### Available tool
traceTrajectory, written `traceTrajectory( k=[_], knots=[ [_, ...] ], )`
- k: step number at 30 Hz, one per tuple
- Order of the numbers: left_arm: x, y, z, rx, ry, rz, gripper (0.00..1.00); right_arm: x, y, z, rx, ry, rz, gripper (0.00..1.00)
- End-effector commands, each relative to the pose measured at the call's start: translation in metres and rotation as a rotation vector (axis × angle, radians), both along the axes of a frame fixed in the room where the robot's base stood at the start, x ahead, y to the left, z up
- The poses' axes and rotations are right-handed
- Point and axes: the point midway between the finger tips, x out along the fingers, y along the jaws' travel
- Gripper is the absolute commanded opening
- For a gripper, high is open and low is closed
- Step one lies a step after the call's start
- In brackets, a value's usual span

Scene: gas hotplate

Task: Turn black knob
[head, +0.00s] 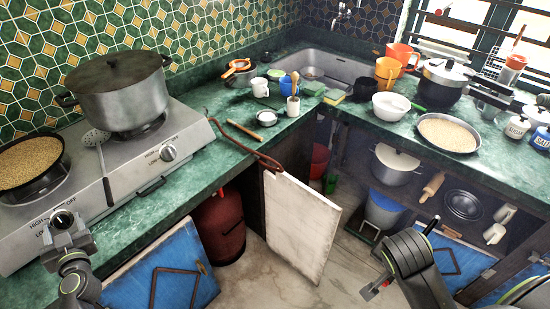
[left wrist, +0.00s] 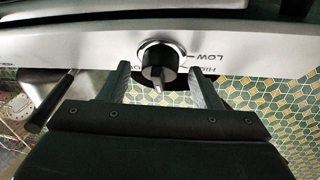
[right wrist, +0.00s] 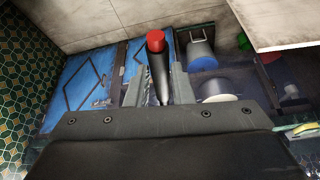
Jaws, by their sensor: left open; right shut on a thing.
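A black knob (left wrist: 157,62) with a silver ring sits on the light front panel of the hotplate; in the head view it is the near knob (head: 62,218). My left gripper (left wrist: 160,82) is open, with one finger on each side of the knob; I cannot tell whether they touch it. In the head view the left gripper (head: 67,238) is at the hotplate's front edge. My right gripper (right wrist: 159,85) is shut on a black stick with a red end (right wrist: 156,42). In the head view it is over the floor, away from the hotplate.
The hotplate (head: 123,183) has a second knob (head: 168,153) to the right. A big pot (head: 120,92) and a black pan of grain (head: 28,160) stand on its burners. A slotted ladle (head: 104,170) lies between them. An open white cabinet door (head: 300,225) juts out below the counter.

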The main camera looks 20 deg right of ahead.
Motion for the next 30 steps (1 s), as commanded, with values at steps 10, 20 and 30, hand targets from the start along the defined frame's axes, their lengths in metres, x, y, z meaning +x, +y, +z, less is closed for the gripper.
traceTrajectory(
  k=[10,20,30],
  knots=[
    [-0.0002,-0.0001,0.0003,0.0,0.0,0.0,0.35,0.0,0.0,0.0002,0.0,0.0,0.0,0.0],
    [-0.0002,-0.0005,0.0001,-0.006,-0.003,0.004,0.14,0.0001,-0.0001,0.0008,0.0,0.0,0.0,0.0],
    [0.0011,-0.0033,0.0007,-0.108,-0.065,0.073,0.14,0.0001,0.0,0.008,0.0,0.0,0.0,0.0]
  ],
)
